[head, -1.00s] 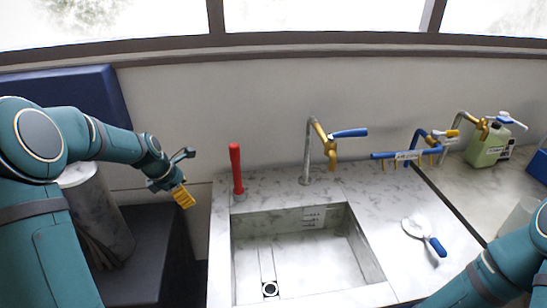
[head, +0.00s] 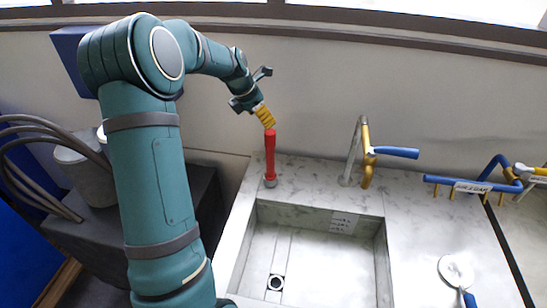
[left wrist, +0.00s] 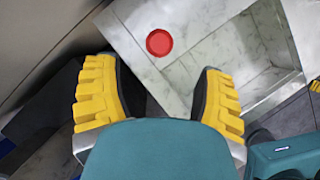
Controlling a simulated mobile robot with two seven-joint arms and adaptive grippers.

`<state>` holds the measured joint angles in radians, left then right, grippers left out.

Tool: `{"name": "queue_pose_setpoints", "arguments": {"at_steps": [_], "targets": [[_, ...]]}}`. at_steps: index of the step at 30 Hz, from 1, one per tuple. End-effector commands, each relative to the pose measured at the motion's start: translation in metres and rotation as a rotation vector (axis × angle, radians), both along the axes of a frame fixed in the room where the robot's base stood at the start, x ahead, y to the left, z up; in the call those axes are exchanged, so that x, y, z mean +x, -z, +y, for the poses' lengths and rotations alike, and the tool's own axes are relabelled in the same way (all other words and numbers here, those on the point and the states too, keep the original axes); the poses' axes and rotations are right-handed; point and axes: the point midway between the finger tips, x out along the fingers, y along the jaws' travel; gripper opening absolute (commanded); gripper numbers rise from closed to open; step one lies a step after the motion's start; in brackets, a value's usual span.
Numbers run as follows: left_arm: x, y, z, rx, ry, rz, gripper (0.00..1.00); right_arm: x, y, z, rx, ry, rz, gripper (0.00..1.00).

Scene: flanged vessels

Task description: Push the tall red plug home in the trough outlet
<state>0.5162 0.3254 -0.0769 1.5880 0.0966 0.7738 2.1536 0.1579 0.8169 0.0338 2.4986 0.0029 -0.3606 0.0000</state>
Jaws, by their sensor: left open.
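A round drain (head: 275,282) shows in the trough floor. My right gripper is out of view.
A tap with a blue handle (head: 396,152) stands right of the plug. A blue rail with a label (head: 458,184) is farther right. A white round tool with a blue handle (head: 456,270) lies on the right marble. The trough is otherwise empty.

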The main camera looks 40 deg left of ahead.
Motion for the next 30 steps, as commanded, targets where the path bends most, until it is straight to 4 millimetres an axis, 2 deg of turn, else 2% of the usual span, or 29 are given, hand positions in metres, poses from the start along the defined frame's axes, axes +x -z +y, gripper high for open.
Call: {"name": "queue_pose_setpoints", "arguments": {"at_steps": [1,6,14,22,30], "targets": [[0.004,0.011,-0.002,-0.003,0.003,0.003,0.70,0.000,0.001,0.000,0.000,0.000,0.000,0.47],[0.015,0.036,-0.005,-0.002,0.002,0.002,0.70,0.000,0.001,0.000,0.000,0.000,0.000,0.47],[0.022,0.052,-0.006,0.000,0.001,0.000,0.70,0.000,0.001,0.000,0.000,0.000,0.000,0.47],[0.034,0.087,-0.008,-0.002,0.003,0.001,0.70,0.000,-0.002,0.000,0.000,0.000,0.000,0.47],[0.039,0.096,-0.010,0.000,0.002,-0.002,0.70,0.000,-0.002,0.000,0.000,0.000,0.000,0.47]]}}
